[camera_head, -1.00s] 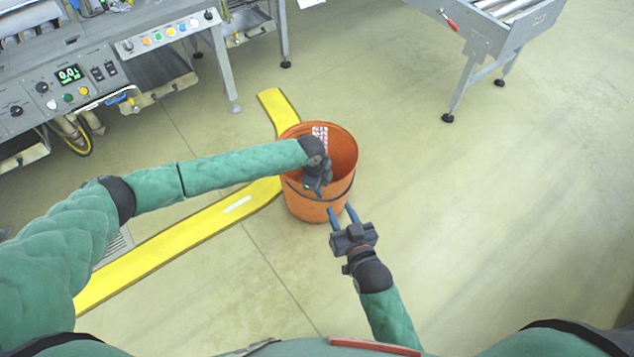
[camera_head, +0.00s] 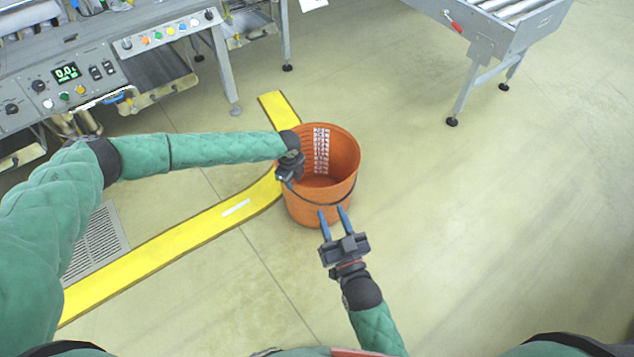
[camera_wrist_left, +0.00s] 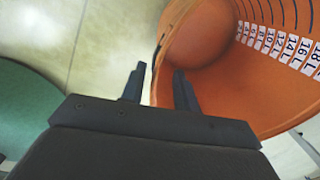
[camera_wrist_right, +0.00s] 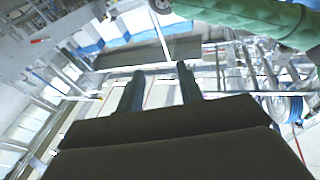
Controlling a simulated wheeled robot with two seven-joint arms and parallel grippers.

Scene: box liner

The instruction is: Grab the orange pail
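The orange pail (camera_head: 335,207) stands upright on the floor, with a white litre scale inside and a dark handle hanging across its front. My left gripper (camera_head: 287,181) is at the pail's left rim. In the left wrist view its fingers (camera_wrist_left: 160,88) are apart, with the pail's wall (camera_wrist_left: 215,95) edge between them, one finger outside and one over the inside. Whether they touch the wall I cannot tell. My right gripper (camera_head: 331,217) is open in front of the pail, its fingers overlapping the pail's lower front in the head view. Its fingers (camera_wrist_right: 157,88) hold nothing in the right wrist view.
A yellow floor strip (camera_head: 190,237) runs behind and left of the pail. A machine bench (camera_head: 120,60) stands at the upper left and a roller conveyor (camera_head: 490,40) at the upper right. The floor (camera_head: 480,220) right of the pail is clear.

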